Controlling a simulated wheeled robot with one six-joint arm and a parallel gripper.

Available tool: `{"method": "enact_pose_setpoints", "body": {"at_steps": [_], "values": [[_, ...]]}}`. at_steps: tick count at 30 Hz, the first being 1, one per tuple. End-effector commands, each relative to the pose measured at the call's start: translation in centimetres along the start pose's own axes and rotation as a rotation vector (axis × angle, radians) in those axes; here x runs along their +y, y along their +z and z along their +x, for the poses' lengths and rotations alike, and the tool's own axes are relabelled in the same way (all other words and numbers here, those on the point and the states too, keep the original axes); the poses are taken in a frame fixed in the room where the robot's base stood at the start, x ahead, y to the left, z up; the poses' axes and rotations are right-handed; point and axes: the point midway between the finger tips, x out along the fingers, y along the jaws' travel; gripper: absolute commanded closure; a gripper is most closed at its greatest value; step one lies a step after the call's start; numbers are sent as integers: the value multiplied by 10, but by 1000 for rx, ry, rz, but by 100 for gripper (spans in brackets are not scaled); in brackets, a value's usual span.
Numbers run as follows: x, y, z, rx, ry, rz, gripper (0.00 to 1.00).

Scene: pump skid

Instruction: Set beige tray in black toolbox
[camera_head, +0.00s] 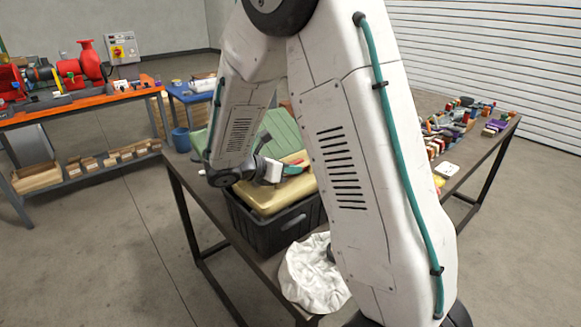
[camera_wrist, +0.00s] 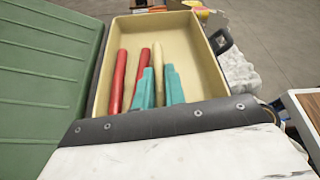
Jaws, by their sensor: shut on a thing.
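The beige tray (camera_head: 262,198) is at the top of the black toolbox (camera_head: 282,228) on the table. In the wrist view the tray (camera_wrist: 195,60) holds two red rods (camera_wrist: 118,75) and has a pale bar (camera_wrist: 157,62) along its middle. My gripper (camera_wrist: 159,88) has teal fingers that reach into the tray on either side of the pale bar, shut on it. It also shows in the head view (camera_head: 292,170), over the tray. My gripper body hides the tray's near end. I cannot tell whether the tray is fully seated in the toolbox.
A white crumpled cloth (camera_head: 312,273) lies in front. Several small items (camera_head: 460,115) crowd the table's right end. My arm hides the table's middle.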

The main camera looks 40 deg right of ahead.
Motion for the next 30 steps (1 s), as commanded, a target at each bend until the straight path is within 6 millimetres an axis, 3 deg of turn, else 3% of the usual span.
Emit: {"method": "enact_pose_setpoints", "body": {"at_steps": [30], "values": [[5, -22, 9, -1, 0, 1, 100]]}}
